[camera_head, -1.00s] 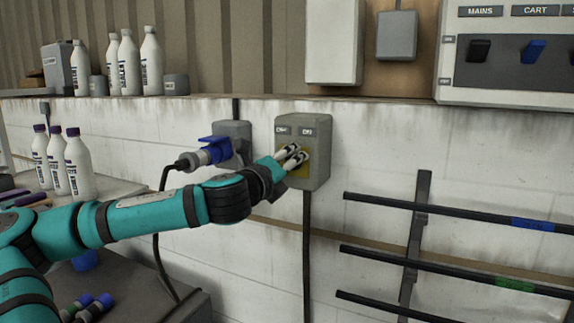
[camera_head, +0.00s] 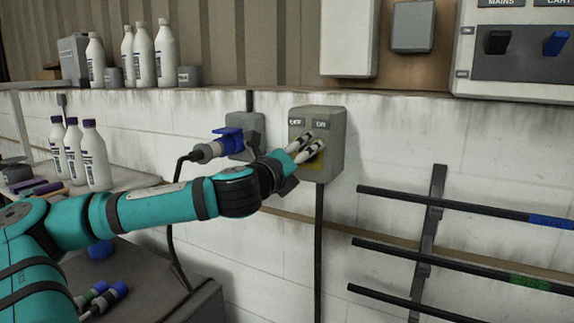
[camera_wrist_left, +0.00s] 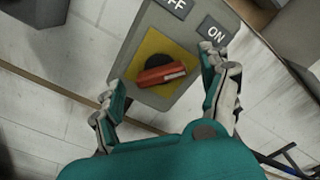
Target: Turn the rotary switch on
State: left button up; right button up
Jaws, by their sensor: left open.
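The grey switch box (camera_head: 335,158) is on the wall, with OFF and ON labels along its top. In the left wrist view, the rotary switch's red handle (camera_wrist_left: 161,75) sits on a black hub over a yellow plate (camera_wrist_left: 150,50). The handle has a white mark toward its right end, on the side of the ON label (camera_wrist_left: 215,34). My left gripper (camera_head: 308,146) is open in front of the box and hides the handle in the head view. In the wrist view its fingers (camera_wrist_left: 160,84) stand on either side of the handle, with gaps showing. My right gripper is out of view.
A blue plug (camera_head: 222,146) sits in a socket box left of the switch box, close to my forearm. White bottles (camera_head: 97,160) stand on the bench at left. Black rails (camera_head: 430,203) cross the wall at right. A ledge with more bottles runs above.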

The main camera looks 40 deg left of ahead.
pick_arm(q)
jog(key=v, duration=0.6)
jog(key=shift+s, duration=0.25)
jog(key=shift+f, duration=0.1)
jog(key=shift+d, duration=0.1)
